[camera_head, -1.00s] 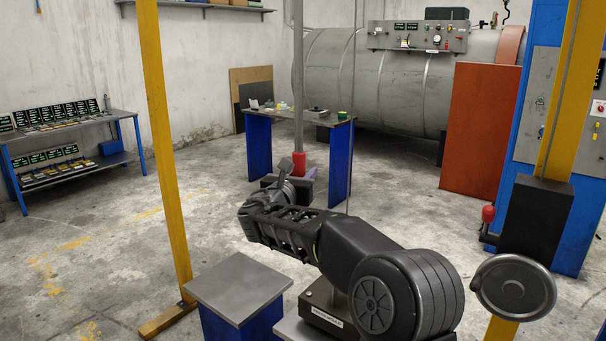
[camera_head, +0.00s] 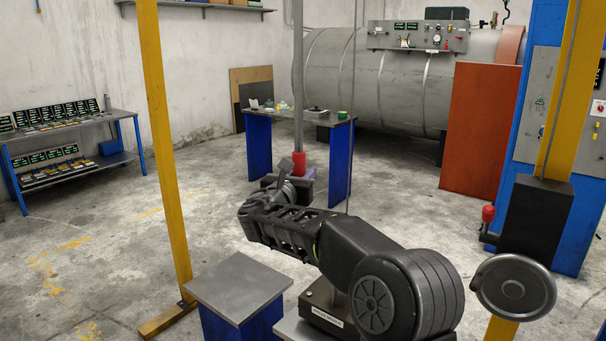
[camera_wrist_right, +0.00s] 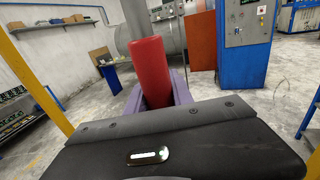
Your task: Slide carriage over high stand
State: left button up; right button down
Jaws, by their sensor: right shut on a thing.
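A red handle (camera_head: 299,162) sits at the lower end of a vertical grey pole (camera_head: 298,75), whose top is out of view. My right gripper (camera_head: 299,181) is around the handle and shut on it. In the right wrist view, the red handle (camera_wrist_right: 151,72) stands between my gripper's fingers (camera_wrist_right: 157,92), leaning slightly left in that picture. The carriage itself is not clearly visible. A stand with a square grey top and blue base (camera_head: 238,285) is at front, left of my right arm, its top bare. My left gripper is not in view.
A yellow post (camera_head: 163,140) rises left of the stand, another (camera_head: 568,110) at the right with a round crank wheel (camera_head: 514,287). A black box (camera_head: 322,308) sits on a lower grey top under my arm. A blue-legged table (camera_head: 258,152) stands behind.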

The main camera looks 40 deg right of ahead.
dwell(0.4)
jog(key=shift+s+d+b, duration=0.25)
jog(key=shift+s+b, duration=0.2)
jog(key=shift+s, duration=0.3)
jog(key=c, duration=1.3)
grip_release()
jog(key=shift+w+a, duration=0.1)
jog(key=shift+w, duration=0.1)
jog(key=shift+c, duration=0.2)
jog(key=shift+o, duration=1.1)
jog(key=shift+s, duration=0.1)
